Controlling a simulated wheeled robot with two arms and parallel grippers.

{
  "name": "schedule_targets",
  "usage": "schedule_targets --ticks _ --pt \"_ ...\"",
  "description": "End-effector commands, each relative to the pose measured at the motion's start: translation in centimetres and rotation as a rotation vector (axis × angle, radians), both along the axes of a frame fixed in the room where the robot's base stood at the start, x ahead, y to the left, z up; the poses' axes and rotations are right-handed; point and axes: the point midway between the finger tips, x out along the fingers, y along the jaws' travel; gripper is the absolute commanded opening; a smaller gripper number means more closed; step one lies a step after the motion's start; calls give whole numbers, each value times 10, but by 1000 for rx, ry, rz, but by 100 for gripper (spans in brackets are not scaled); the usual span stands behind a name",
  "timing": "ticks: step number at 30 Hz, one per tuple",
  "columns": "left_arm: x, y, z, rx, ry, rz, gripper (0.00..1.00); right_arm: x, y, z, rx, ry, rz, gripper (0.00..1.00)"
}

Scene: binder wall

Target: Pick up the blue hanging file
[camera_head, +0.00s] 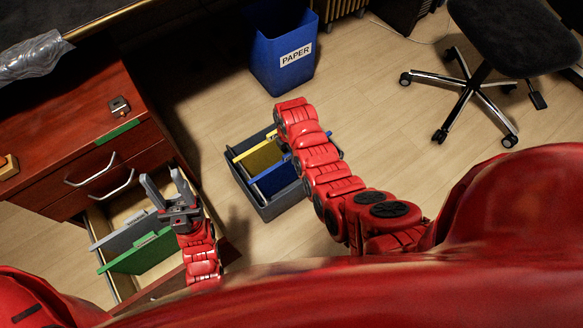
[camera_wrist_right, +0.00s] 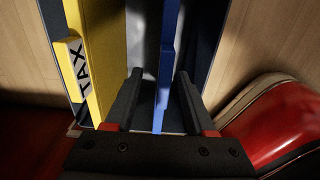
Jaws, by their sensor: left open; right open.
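The blue hanging file (camera_head: 270,180) stands in a grey file box (camera_head: 284,206) on the floor, partly hidden behind my right arm in the head view. In the right wrist view the blue file (camera_wrist_right: 167,60) is seen edge-on from above. My right gripper (camera_wrist_right: 154,80) is open there, with one finger on each side of the blue file; I cannot tell whether they touch it. In the head view the right gripper is hidden by its arm. My left gripper (camera_head: 162,185) is open and empty above the open drawer.
A yellow file (camera_head: 257,157) with a TAX tab stands beside the blue one. The open drawer holds a grey file (camera_head: 124,236) and a green file (camera_head: 140,256). A blue PAPER bin (camera_head: 283,55) stands behind the box. An office chair (camera_head: 500,50) is at the right.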

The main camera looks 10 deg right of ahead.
Motion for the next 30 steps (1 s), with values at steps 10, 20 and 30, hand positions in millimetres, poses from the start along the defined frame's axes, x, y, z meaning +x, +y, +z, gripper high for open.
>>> schedule_targets --ticks 10,20,30 --pt "-3 0 -23 23 -17 2 50 -1 -8 -47 0 2 0 55" --pt "-3 0 -22 22 -17 2 50 -1 -8 -46 0 1 0 30" --pt "-3 0 -22 22 -17 2 50 -1 -8 -46 0 1 0 0"
